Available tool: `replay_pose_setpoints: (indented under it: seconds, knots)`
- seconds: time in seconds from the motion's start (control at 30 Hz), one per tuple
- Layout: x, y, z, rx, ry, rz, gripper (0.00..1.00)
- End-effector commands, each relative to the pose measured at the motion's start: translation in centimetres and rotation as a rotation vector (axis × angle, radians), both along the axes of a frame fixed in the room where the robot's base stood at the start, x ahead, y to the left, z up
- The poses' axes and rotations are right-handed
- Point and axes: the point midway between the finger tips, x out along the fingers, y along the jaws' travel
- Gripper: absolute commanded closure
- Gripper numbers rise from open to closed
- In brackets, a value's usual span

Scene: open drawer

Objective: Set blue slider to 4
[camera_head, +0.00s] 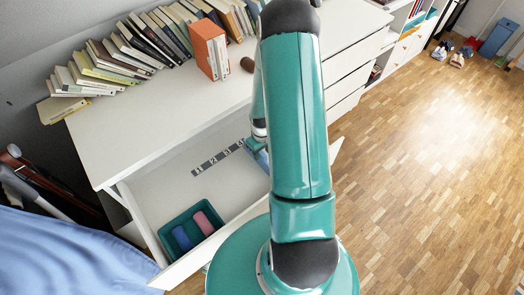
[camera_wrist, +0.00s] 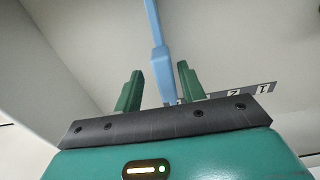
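The blue slider (camera_wrist: 154,30) is a long light-blue bar with a wider part in the middle. In the wrist view it runs down between the green fingers of my gripper (camera_wrist: 159,80). The fingers stand apart, with gaps on both sides of the bar. A number strip (camera_head: 218,157) lies on the drawer floor, with 1 at the left and 4 at the right. In the head view a blue piece, likely the slider (camera_head: 260,156), shows near the 4 end, partly behind my arm. The wrist view shows an upside-down 1 and 2 on the strip (camera_wrist: 248,90); its rest is hidden.
The white drawer (camera_head: 160,190) is pulled open. A green bin (camera_head: 167,226) inside it holds a blue and a pink object. Books (camera_head: 130,50), an orange box (camera_head: 207,48) and a brown object (camera_head: 247,64) sit on the cabinet top. Wooden floor (camera_head: 430,180) is clear at right.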

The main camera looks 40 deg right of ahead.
Motion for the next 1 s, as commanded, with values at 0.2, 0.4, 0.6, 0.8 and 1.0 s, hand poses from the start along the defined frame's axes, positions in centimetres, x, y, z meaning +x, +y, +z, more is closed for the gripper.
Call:
replay_pose_setpoints:
  seconds: [0.2,0.4,0.6,0.8,1.0]
  knots:
    - [0.1,0.0,1.5,-0.001,-0.002,0.0,0.6]
    - [0.1,0.0,5.2,-0.002,-0.004,-0.001,0.6]
    - [0.1,-0.1,9.3,-0.003,-0.005,-0.001,0.6]
    - [0.0,-0.1,12.6,-0.002,-0.002,-0.001,0.6]
    - [0.0,0.0,13.8,0.0,0.0,-0.001,0.6]
